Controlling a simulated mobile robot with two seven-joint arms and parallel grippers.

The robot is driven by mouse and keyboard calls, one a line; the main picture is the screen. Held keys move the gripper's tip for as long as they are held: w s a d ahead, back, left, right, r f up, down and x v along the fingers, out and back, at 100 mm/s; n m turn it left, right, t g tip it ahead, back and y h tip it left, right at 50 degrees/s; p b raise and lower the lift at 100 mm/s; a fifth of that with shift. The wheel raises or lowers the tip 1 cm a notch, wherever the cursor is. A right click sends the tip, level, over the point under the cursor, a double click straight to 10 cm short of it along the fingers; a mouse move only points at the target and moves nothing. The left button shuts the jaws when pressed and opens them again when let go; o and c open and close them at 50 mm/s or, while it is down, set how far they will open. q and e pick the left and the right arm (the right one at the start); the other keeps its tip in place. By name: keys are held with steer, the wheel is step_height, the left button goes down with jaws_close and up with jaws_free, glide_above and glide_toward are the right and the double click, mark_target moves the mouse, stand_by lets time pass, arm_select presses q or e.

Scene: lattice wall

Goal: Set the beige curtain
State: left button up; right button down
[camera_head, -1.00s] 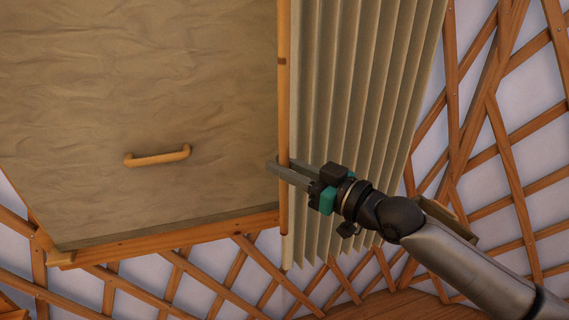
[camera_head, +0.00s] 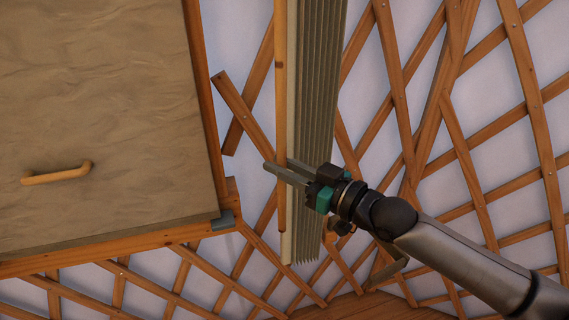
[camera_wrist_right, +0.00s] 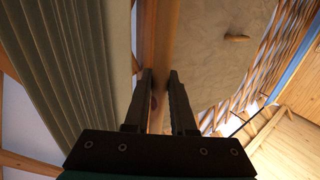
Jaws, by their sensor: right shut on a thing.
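The beige curtain (camera_head: 318,130) hangs in narrow, tightly bunched pleats right of the middle in the head view. A wooden rod (camera_head: 280,90) runs along its left edge. My right gripper (camera_head: 276,172) comes in from the lower right and is shut on this rod. In the right wrist view the fingers (camera_wrist_right: 160,100) lie on both sides of the rod (camera_wrist_right: 165,50), with the curtain's pleats (camera_wrist_right: 65,70) to the left. My left gripper is not in view.
A beige panel (camera_head: 100,130) with a wooden frame and a wooden handle (camera_head: 57,173) stands at the left. Bare wall with wooden lattice (camera_head: 490,130) shows between panel and curtain and to the right. A wooden surface (camera_head: 370,308) lies at the bottom.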

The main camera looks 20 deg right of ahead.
steer(key=shift+w+d+r, duration=0.1)
steer(key=shift+d+r, duration=0.05)
steer(key=shift+d, duration=0.05)
steer(key=c, duration=1)
jaws_free()
steer(key=shift+p+v, duration=0.65)
steer(key=shift+v, duration=7)
